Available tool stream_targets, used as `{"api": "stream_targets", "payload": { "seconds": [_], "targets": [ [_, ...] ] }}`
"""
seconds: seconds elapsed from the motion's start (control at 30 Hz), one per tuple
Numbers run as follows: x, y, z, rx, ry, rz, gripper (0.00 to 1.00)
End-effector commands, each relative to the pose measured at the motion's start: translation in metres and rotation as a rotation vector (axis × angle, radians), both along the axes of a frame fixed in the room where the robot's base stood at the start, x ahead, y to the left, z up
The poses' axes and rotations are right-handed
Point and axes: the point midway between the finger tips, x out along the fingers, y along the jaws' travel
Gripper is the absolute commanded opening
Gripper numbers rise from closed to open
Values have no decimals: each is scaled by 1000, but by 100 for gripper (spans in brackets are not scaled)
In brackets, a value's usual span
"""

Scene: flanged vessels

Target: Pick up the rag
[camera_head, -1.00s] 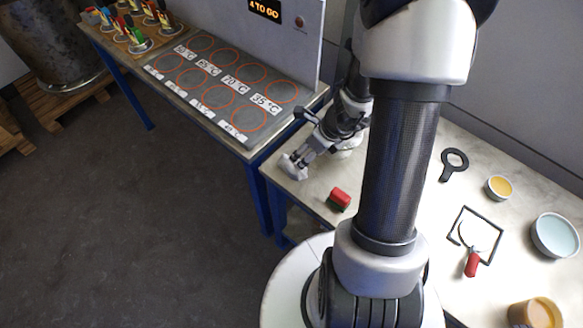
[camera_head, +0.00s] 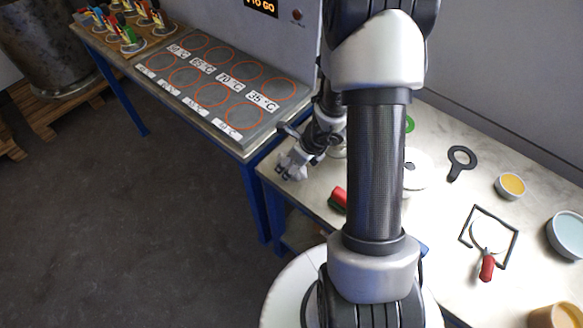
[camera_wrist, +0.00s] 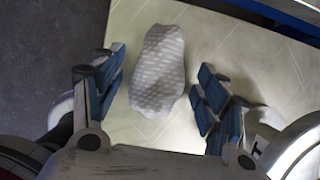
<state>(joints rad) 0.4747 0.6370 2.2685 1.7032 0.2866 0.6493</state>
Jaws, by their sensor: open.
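The rag (camera_wrist: 158,70) is a crumpled, pale grey-white cloth with a faint pattern. In the wrist view it lies on the light tabletop (camera_wrist: 120,133) between my two blue-padded fingers. My gripper (camera_wrist: 162,97) is open, with a gap between the rag and each finger. In the head view my gripper (camera_head: 291,164) is over the near left corner of the right-hand table. There the rag is largely hidden by my gripper and too small to make out clearly.
A blue-legged table with a marked temperature board (camera_head: 213,93) stands to the left. A black ring tool (camera_head: 461,158), a red-handled tool (camera_head: 487,267) and bowls (camera_head: 510,186) are farther right.

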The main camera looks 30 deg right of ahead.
Motion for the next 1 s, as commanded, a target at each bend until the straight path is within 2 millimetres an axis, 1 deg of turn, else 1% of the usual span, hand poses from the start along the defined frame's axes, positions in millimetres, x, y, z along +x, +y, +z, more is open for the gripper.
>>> {"api": "stream_targets", "payload": {
  "seconds": [0.1,0.13,0.8,1.0],
  "targets": [
    [0,0,1,0,0,0,67],
    [0,0,1,0,0,0,66],
    [0,0,1,1,0,0,21],
    [0,0,1,1,0,0,20]
  ]
}}
